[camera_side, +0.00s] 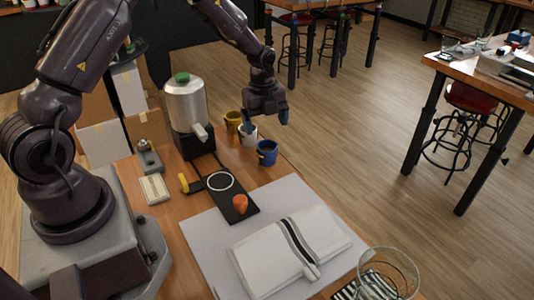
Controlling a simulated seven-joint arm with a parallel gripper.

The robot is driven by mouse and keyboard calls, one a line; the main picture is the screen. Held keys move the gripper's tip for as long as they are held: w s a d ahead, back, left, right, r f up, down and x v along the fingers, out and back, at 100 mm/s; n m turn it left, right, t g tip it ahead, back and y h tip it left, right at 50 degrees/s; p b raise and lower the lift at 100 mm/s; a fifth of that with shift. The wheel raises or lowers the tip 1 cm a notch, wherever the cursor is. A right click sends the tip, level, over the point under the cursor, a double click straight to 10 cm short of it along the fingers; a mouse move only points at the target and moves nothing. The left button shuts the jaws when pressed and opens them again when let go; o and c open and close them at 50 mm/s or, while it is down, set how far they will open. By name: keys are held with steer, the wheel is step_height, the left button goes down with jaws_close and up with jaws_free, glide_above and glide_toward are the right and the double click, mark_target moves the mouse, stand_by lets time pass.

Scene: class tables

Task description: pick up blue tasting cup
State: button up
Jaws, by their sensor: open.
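The blue tasting cup (267,154) stands upright near the far right edge of the wooden table (145,185). My gripper (265,124) hangs above and slightly behind the cup in the picture, pointing down. Its fingers are apart and nothing shows between them. One finger is near a white cup (247,135) just left of the blue one; whether it touches that cup I cannot tell.
A yellow cup (233,122) stands behind the white one. A metal dispenser (187,103) stands to the left.

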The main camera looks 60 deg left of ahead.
mark_target(267, 145)
step_height(267, 145, down, 2)
steer(key=shift+w+f, duration=0.1)
steer(key=shift+f, duration=0.05)
steer(key=f, duration=0.5)
steer(key=shift+d+f, duration=0.2)
steer(key=shift+f, duration=0.1)
steer(key=c, duration=1.1)
